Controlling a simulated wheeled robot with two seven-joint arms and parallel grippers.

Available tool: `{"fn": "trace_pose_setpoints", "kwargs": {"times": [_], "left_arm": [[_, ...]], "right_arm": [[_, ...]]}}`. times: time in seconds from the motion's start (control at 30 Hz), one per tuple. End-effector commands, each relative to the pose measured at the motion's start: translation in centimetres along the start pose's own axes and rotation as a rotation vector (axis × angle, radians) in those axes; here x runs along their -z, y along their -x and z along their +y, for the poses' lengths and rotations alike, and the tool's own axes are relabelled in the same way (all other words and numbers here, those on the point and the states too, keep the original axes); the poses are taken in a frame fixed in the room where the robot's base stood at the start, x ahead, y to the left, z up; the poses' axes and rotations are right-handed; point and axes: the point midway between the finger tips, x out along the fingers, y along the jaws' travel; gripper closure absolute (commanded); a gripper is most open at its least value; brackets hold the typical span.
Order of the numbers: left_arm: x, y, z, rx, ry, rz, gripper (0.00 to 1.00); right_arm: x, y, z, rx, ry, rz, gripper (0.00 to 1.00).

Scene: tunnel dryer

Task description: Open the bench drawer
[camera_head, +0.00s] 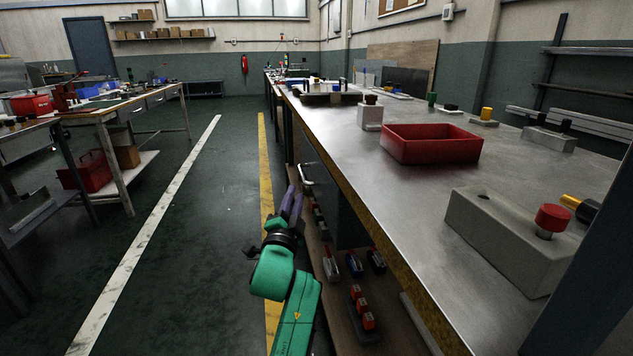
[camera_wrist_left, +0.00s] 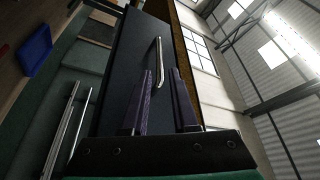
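The bench drawer's dark front (camera_wrist_left: 125,65) fills the middle of the left wrist view, with a vertical-looking metal bar handle (camera_wrist_left: 158,62) on it. In the head view the handle (camera_head: 306,175) shows under the bench's left edge. The drawer looks closed, though the gap around it is hard to see. My left gripper (camera_head: 291,200) is just in front of the handle; its purple fingers (camera_wrist_left: 166,85) stand apart with nothing between them. The handle lies beyond the fingertips, a little toward the left finger; contact is not visible. My right gripper is not in view.
The steel bench top (camera_head: 420,210) carries a red tray (camera_head: 431,143) and a grey block (camera_head: 514,240). A lower shelf (camera_head: 375,300) under it holds several small tools. Another bench (camera_head: 105,112) stands at left. The floor aisle (camera_head: 215,220) between them is clear.

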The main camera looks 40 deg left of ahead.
Motion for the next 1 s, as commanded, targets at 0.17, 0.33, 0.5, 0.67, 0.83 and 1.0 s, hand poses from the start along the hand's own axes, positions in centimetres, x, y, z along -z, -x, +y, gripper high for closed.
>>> {"fn": "trace_pose_setpoints", "kwargs": {"times": [0.17, 0.33, 0.5, 0.67, 0.83, 1.0], "left_arm": [[-0.1, -5.0, 0.0, 0.003, 0.001, -0.001, 0.73], [-0.1, -8.8, 0.2, 0.0, 0.002, 0.0, 0.73], [-0.1, -10.3, 0.1, -0.001, 0.003, 0.0, 0.73], [0.0, -10.4, 0.1, -0.002, 0.003, 0.0, 0.73], [0.0, -10.3, 0.1, -0.002, 0.003, 0.0, 1.0], [0.0, -10.3, 0.1, -0.002, 0.003, 0.0, 1.0]], "right_arm": [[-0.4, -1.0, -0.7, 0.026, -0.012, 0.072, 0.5], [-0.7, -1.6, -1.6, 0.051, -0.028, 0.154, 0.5], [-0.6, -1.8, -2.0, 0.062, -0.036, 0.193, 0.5], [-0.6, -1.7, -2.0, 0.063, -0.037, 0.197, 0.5], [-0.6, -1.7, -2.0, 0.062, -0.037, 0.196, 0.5], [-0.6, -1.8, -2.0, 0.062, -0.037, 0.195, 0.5]]}}
